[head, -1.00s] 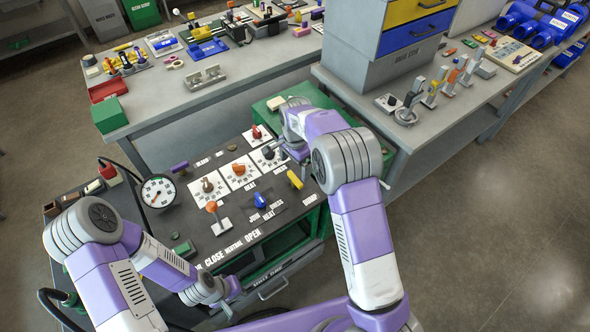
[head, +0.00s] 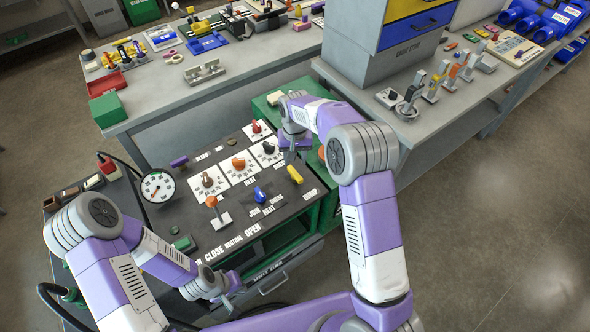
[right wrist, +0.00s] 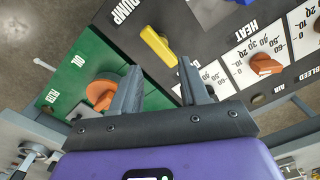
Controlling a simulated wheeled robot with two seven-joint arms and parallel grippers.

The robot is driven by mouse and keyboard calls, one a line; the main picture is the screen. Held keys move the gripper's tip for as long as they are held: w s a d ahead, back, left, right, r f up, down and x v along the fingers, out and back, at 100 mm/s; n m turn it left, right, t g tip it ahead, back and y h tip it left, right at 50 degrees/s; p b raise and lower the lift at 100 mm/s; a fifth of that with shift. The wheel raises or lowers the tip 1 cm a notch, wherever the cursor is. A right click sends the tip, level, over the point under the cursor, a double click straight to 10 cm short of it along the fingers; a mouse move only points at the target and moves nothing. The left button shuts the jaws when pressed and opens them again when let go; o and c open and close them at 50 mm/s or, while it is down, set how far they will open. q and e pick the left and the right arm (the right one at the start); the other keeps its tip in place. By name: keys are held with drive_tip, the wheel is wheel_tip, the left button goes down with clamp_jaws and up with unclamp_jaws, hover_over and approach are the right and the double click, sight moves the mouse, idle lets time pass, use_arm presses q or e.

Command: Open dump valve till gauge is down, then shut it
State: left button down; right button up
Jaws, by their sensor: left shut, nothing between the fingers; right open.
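The dump valve's yellow handle (head: 295,174) is at the right side of the dark cart panel. In the right wrist view the yellow handle (right wrist: 158,45) lies beside the printed word DUMP. My right gripper (head: 290,156) is over the panel's right edge, just behind the handle. In the right wrist view its open fingers (right wrist: 160,84) are empty, and the handle is beyond the fingertips, apart from them. The round white gauge (head: 157,187) stands at the panel's left; its needle points down-left, reading too small to tell. My left gripper (head: 230,292) is shut and empty near the cart's front edge.
A blue knob (head: 260,194), an orange-topped lever (head: 213,207) and several dials are left of the yellow handle. An orange knob (right wrist: 102,92) on a green surface is close to my right gripper's left finger. A workbench (head: 150,110) stands behind.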

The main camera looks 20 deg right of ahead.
sight(295, 172)
drive_tip(key=n, duration=0.5)
drive_tip(key=shift+r+n, duration=0.1)
drive_tip(key=shift+n, duration=0.3)
wheel_tip(295, 172, down, 8)
drive_tip(key=shift+r+b, duration=0.2)
drive_tip(key=shift+b, duration=0.55)
clamp_jaws()
